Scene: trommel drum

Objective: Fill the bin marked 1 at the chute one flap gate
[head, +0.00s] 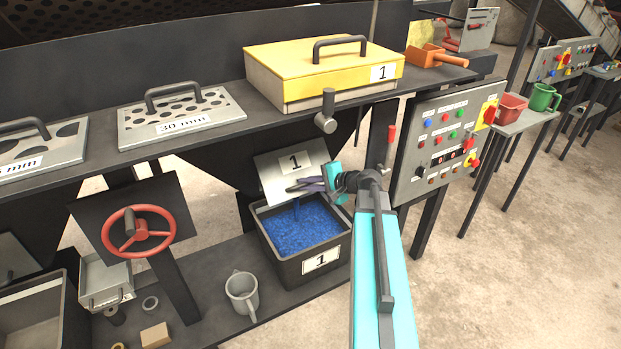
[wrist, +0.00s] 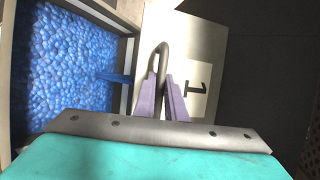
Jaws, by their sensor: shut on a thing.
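The flap gate (head: 288,170), a pale plate marked 1, stands tilted above the bin marked 1 (head: 322,274). My gripper (head: 305,186) is shut on the flap's dark loop handle (wrist: 162,50); its purple fingers (wrist: 166,100) sit on either side of it in the wrist view. The black bin holds a broad bed of blue pieces (head: 303,230), high inside its walls; they also show in the wrist view (wrist: 68,65). A narrow blue stream (wrist: 115,77) runs from the flap's edge into the bin. The chute mouth behind the flap is hidden.
A grey mug (head: 242,293) stands left of the bin on the low shelf. A red handwheel (head: 138,230) is further left. A yellow-lidded box marked 1 (head: 320,68) sits on the ledge above. A control panel (head: 445,138) stands to the right.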

